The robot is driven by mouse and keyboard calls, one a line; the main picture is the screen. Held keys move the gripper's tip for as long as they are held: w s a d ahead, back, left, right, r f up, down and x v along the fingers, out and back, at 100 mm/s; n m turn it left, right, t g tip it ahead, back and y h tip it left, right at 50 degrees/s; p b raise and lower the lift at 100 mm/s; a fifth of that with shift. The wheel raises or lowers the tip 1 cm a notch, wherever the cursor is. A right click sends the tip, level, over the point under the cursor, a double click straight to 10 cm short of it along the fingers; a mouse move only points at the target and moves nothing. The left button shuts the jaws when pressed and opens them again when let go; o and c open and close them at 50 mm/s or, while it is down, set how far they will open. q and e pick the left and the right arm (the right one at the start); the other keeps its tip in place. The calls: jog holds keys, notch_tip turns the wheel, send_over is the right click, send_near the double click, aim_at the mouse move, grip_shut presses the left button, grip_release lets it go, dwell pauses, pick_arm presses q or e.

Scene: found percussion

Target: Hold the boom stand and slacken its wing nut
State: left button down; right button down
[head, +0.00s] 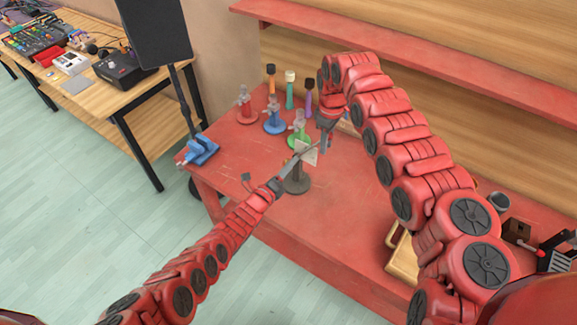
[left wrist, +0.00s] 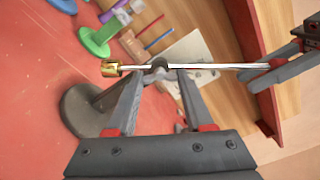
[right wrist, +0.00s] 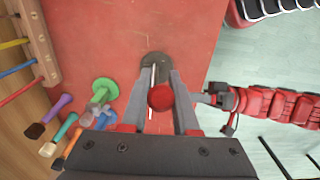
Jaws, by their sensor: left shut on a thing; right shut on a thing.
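The boom stand (head: 297,186) has a dark round base on the red table, which also shows in the left wrist view (left wrist: 82,112). A thin silver boom rod (left wrist: 215,67) with a brass end (left wrist: 110,69) crosses its dark clamp. My left gripper (head: 275,186) is shut on the stand near this clamp, its fingers on either side (left wrist: 160,88). My right gripper (head: 322,137) is shut at the rod's other end, also visible in the left wrist view (left wrist: 282,62). A red round end (right wrist: 160,97) shows between its fingers. I cannot make out the wing nut clearly.
Red, blue and green small stands (head: 272,118) and several coloured handles (head: 290,92) stand behind on the red table (head: 270,235). A blue clamp-like base (head: 199,150) sits at its left corner. A cream block (head: 402,258) lies beneath my right arm.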

pick_arm(q)
jog(key=shift+a+n, duration=0.1)
jog(key=shift+n, duration=0.4)
pick_arm(e)
jog(key=shift+d, duration=0.1)
pick_arm(q)
jog(key=shift+c, duration=1.4)
grip_release()
jog(key=v, duration=1.2)
